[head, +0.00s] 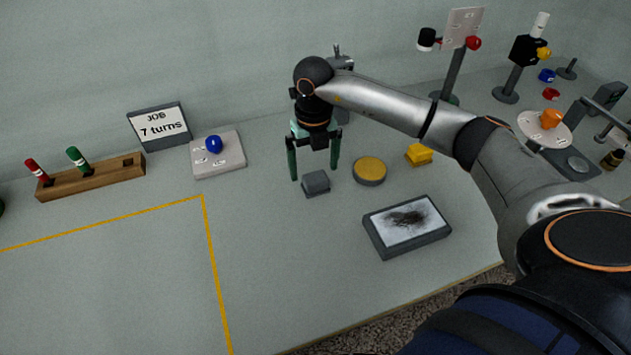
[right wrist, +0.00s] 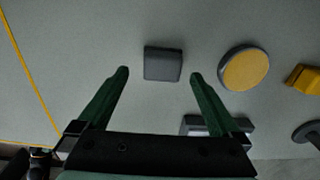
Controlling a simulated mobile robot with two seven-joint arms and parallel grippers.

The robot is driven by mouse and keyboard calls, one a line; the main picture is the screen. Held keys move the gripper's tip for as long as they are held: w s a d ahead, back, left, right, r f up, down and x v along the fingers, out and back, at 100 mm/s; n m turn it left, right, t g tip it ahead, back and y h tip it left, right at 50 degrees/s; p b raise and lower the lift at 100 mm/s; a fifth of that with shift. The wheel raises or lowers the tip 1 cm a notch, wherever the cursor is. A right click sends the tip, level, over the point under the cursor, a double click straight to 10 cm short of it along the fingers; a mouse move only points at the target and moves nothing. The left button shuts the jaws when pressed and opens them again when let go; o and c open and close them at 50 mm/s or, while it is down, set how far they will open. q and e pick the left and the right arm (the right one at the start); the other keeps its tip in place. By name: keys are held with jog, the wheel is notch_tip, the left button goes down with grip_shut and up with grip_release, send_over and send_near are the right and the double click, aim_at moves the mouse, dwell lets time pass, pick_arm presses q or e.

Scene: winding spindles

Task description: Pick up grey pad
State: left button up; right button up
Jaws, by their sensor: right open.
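The grey pad (head: 316,183) is a small dark grey block lying on the table in the middle of the head view. It also shows in the right wrist view (right wrist: 163,64), just beyond and between the fingertips. My right gripper (head: 313,173) is open and empty, with its green fingers pointing down above and just behind the pad. In the right wrist view its two fingers (right wrist: 160,74) stand wide apart, wider than the pad. No contact with the pad shows. My left gripper is not in either view.
A round yellow-topped disc (head: 369,170) and a yellow block (head: 419,155) lie right of the pad. A framed tray with a dark smudge (head: 408,225) lies nearer the front. A panel with a blue knob (head: 217,158) stands left.

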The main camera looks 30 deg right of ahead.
aim_at(315, 176)
notch_tip(315, 176, down, 5)
jog(key=shift+s+d+r, duration=0.1)
jog(key=shift+d+r, duration=0.05)
jog(key=c, duration=1.3)
jog(key=shift+r, duration=0.15)
jog(key=shift+r, duration=0.55)
jog(key=s+a+r+b, duration=0.1)
jog(key=s+a+r, duration=0.5)
jog(key=a+r, duration=0.5)
jog(key=shift+s+a+r, duration=0.2)
jog(key=shift+a+r, duration=0.15)
jog(key=shift+a, duration=0.35)
